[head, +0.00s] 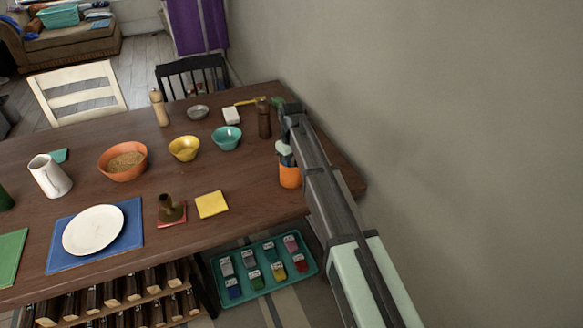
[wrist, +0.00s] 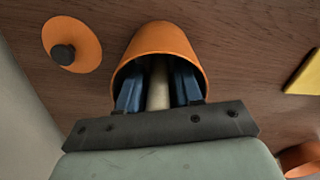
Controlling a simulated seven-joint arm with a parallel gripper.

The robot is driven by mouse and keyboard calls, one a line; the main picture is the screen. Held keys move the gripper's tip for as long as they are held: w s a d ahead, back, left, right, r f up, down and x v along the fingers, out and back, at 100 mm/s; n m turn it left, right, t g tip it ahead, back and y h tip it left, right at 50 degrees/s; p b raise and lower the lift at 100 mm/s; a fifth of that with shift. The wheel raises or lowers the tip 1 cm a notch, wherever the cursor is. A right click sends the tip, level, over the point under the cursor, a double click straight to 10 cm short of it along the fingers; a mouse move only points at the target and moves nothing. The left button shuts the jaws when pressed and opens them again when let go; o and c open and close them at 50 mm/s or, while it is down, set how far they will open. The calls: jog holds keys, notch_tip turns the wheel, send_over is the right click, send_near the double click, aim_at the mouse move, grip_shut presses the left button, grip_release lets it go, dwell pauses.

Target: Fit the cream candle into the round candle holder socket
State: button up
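The cream candle (wrist: 158,88) stands inside an orange cup (wrist: 163,42), between the two blue fingers of my gripper (wrist: 158,92). The fingers reach into the cup mouth, one on each side of the candle, with narrow gaps seeming to show. The candle's lower end is hidden in the cup. In the head view the orange cup (head: 290,177) is near the table's right end, under my arm.
A yellow napkin (head: 212,204) lies between holder and cup. A teal bowl (head: 226,138), yellow bowl (head: 184,148) and brown mill (head: 264,118) stand farther back. A white plate (head: 93,230) is at left. An orange disc with a dark knob (wrist: 72,42) is near the cup. A wall is at right.

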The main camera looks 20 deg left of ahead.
jog(key=shift+c, duration=0.2)
grip_shut()
jog(key=shift+r, duration=0.1)
notch_tip(320, 180, up, 10)
jog(key=shift+f, duration=0.1)
dwell(0.5)
jog(key=shift+r, duration=0.2)
jog(key=shift+r, duration=1.85)
